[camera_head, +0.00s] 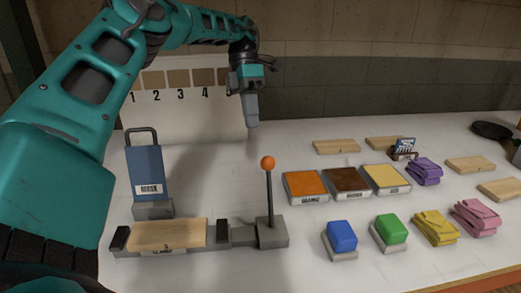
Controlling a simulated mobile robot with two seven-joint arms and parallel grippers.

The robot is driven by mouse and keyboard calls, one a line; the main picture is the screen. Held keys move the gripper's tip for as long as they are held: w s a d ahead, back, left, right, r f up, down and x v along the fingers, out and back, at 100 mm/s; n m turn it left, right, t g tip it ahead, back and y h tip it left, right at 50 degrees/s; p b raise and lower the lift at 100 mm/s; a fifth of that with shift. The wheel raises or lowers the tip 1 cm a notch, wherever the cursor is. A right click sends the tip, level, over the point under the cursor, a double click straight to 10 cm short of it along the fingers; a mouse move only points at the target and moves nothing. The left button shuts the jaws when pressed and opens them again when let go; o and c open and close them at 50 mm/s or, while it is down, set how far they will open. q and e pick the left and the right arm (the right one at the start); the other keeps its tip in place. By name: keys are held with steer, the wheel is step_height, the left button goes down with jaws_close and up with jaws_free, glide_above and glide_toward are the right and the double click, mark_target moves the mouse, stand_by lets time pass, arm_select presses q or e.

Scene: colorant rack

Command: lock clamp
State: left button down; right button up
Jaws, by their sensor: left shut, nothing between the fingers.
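The clamp (236,234) is a grey fixture at the front left of the table. Its upright lever (269,192) with an orange ball knob (268,162) stands at its right end. My left gripper (253,122) is shut and empty, pointing down above the table behind the lever, apart from the knob. My right gripper is not in view.
A blue panel (147,170) with a handle stands behind the clamp. Orange (305,184), brown and yellow trays, blue (342,234) and green blocks, folded cloths (434,228) and wooden boards lie to the right. Table around the lever's back is clear.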

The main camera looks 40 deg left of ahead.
arm_select(q)
steer(key=s+d+f+p, duration=0.1)
steer(key=s+d+f, duration=0.2)
steer(key=d+f, duration=0.2)
steer(key=shift+d, duration=0.45)
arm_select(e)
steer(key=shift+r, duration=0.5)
arm_select(q)
steer(key=shift+s, duration=0.1)
steer(key=shift+r, duration=0.1)
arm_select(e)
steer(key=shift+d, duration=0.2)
